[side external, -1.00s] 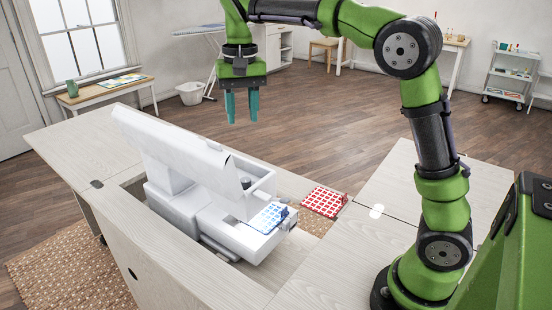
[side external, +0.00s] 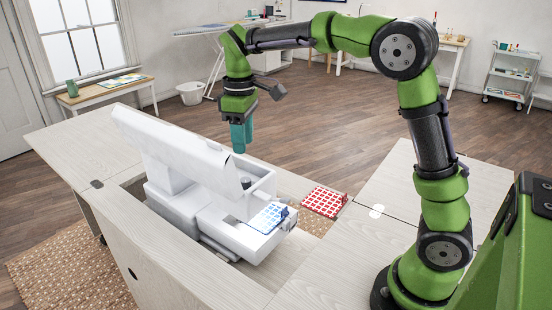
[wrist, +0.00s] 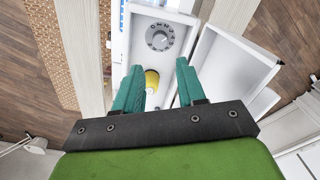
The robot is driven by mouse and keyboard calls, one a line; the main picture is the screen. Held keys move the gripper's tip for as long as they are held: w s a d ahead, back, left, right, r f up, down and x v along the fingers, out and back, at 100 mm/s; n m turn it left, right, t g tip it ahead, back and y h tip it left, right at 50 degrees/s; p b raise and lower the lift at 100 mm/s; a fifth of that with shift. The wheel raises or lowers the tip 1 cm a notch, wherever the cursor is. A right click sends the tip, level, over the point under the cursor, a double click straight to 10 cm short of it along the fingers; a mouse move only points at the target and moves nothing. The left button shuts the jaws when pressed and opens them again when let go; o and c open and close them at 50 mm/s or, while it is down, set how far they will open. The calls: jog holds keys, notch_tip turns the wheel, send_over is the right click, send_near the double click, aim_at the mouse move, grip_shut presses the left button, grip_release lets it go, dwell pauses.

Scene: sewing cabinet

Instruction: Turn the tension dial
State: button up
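The white sewing machine (side external: 180,165) sits in the cut-out of the pale cabinet. The tension dial (wrist: 160,37) shows in the wrist view as a grey round knob with a ring of marks on a white face of the machine. My gripper (side external: 238,150) is above the far side of the machine in the side view. In the wrist view, my gripper (wrist: 158,75) has its two teal fingers apart with nothing between them, and the dial lies beyond their tips. A yellow round part (wrist: 152,78) shows between the fingers, farther down.
Red checked cloth (side external: 323,201) lies on the cabinet nearby. The machine's raised arm and an open white panel (wrist: 235,65) stand close to the fingers.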

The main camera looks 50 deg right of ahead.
aim_at(245, 180)
notch_tip(245, 180, down, 10)
jog(key=shift+f, duration=0.25)
grip_shut()
jog(key=shift+m, duration=0.5)
jog(key=m, duration=0.4)
jog(key=shift+m, duration=0.4)
jog(key=m, duration=0.6)
jog(key=shift+r, duration=0.1)
